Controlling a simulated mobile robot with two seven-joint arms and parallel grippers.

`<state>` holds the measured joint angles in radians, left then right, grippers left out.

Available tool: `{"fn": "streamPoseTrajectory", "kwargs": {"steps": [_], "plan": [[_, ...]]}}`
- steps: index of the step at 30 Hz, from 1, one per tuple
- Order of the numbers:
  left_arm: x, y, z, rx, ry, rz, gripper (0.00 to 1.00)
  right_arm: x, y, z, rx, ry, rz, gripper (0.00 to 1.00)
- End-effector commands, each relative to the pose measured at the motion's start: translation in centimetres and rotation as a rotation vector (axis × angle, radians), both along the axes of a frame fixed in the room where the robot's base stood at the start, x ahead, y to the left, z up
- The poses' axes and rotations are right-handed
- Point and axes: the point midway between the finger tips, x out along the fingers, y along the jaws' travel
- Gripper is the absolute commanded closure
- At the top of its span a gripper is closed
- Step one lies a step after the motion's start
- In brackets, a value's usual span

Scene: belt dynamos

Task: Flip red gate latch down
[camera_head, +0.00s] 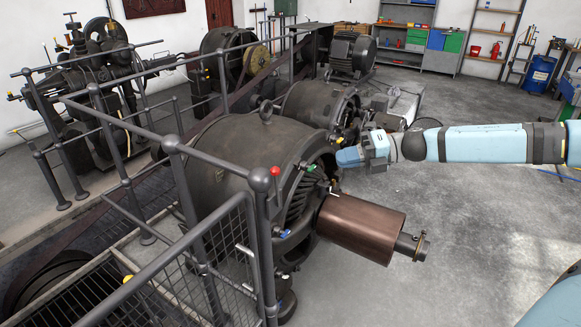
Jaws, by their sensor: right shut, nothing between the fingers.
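A red knob (275,171), which looks like the handle end of the gate latch, sits beside the rounded top of a dark railing post (261,190). The knob is raised at about the height of the post top; its lower part runs down along the post and is small to make out. The mesh gate (225,262) adjoins this post on its left. My right gripper (340,158) is shut and empty. It is to the right of the red knob and apart from it, in front of the dynamo's open end in the picture. My left gripper is out of view.
A large dark dynamo (235,150) with a copper-coloured cylinder (362,228) stands behind and right of the post. Several small coloured handles, such as a green one (311,168), are on it. Grey railings (120,165) fill the left. Open concrete floor (460,220) lies to the right.

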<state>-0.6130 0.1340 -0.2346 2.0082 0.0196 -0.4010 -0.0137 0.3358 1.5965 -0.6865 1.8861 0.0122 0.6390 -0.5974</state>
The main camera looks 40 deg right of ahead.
Motion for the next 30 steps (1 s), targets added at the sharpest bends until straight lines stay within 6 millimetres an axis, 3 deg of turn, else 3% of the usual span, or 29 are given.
{"fn": "streamPoseTrajectory", "kwargs": {"steps": [18, 30], "plan": [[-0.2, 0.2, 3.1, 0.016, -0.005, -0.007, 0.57, 6.2, 8.9, -1.8, 0.002, -0.004, 0.0, 1.0], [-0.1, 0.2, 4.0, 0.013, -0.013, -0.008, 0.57, 7.2, 10.4, -2.6, 0.001, -0.002, -0.001, 1.0]]}}
